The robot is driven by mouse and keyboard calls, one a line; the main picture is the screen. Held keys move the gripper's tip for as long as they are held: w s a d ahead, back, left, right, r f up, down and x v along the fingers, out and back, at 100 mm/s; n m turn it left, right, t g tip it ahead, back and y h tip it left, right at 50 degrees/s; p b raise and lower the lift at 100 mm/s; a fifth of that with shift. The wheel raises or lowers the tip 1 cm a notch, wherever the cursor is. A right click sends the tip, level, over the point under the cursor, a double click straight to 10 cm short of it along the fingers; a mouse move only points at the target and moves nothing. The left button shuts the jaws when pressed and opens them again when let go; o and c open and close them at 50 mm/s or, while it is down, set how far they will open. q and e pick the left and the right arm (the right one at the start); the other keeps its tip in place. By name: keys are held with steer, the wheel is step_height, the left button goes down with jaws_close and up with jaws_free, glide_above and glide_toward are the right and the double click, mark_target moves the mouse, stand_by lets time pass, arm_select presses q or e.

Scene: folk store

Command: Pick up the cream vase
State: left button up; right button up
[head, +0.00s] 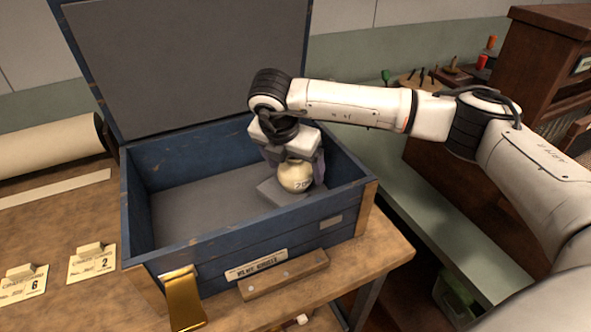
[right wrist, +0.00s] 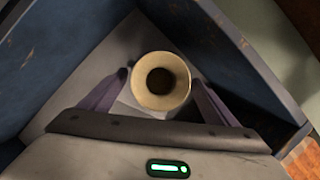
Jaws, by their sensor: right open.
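The cream vase (head: 295,176) stands on a grey block (head: 270,190) inside the blue chest, near its right front corner. In the right wrist view I look down on the vase's round rim and dark mouth (right wrist: 161,82). My right gripper (head: 297,172) reaches down into the chest from above. Its two fingers (right wrist: 152,92) are open, one on each side of the vase. I cannot tell whether either finger touches it. Part of the vase is hidden by the gripper in the head view. My left gripper is not in view.
The open blue chest (head: 215,244) has walls around the vase, and its lid (head: 185,70) stands raised at the back. The rest of its floor is empty. Number cards (head: 92,264) and a paper roll (head: 50,147) lie on the table at left. Small tools stand at back right.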

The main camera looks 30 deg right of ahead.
steer(key=shift+x, duration=1.05)
steer(key=c, duration=1.4)
